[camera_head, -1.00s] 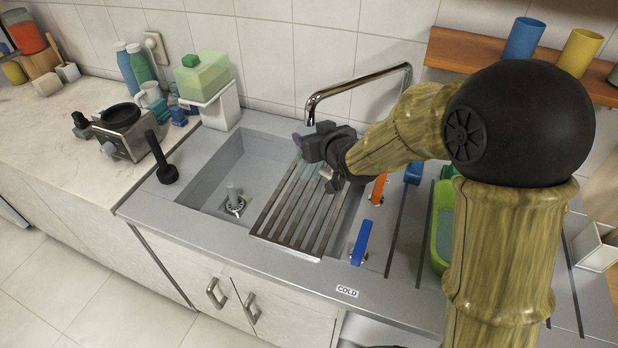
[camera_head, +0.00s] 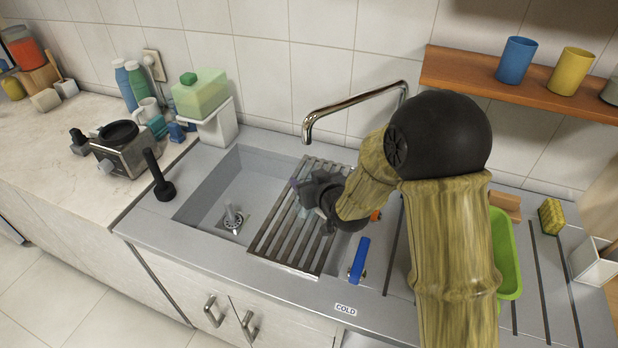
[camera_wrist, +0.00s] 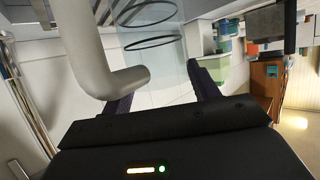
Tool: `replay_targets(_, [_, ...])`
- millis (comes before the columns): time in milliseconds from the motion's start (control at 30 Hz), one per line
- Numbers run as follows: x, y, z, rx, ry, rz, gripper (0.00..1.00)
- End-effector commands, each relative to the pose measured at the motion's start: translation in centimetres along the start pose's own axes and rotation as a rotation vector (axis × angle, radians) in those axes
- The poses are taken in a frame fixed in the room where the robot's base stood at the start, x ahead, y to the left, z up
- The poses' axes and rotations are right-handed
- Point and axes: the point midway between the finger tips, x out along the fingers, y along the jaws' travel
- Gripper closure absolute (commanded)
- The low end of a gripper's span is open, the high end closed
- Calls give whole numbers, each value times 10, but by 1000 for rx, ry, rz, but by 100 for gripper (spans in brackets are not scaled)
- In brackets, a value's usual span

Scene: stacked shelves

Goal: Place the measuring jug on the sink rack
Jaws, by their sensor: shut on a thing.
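The sink rack (camera_head: 283,245) is a slatted metal grid lying across the right part of the sink basin. My gripper (camera_head: 301,196) is low over the upper middle of the rack in the head view. In the wrist view my gripper (camera_wrist: 163,93) is shut on the measuring jug (camera_wrist: 160,55), a clear vessel with dark rings, between its two dark fingers. In the head view the jug is mostly hidden or too faint to make out. I cannot tell whether its base touches the slats.
The tap (camera_head: 345,105) arches behind the rack. A blue lever (camera_head: 359,258) stands right of the rack, and a green tray (camera_head: 507,255) lies further right. A black plunger-like tool (camera_head: 159,176) stands left of the sink. The basin's left part is open.

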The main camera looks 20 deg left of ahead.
Motion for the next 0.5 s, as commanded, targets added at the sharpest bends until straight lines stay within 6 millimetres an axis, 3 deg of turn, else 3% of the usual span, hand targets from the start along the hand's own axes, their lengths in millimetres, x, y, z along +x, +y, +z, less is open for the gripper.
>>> replay_targets(300, [1, 3, 2, 2, 2, 5, 77])
replay_targets(333, [0, 3, 2, 2, 1, 4, 36])
replay_targets(433, [0, 2, 1, 1, 1, 3, 18])
replay_targets(500, [0, 1, 1, 0, 1, 1, 18])
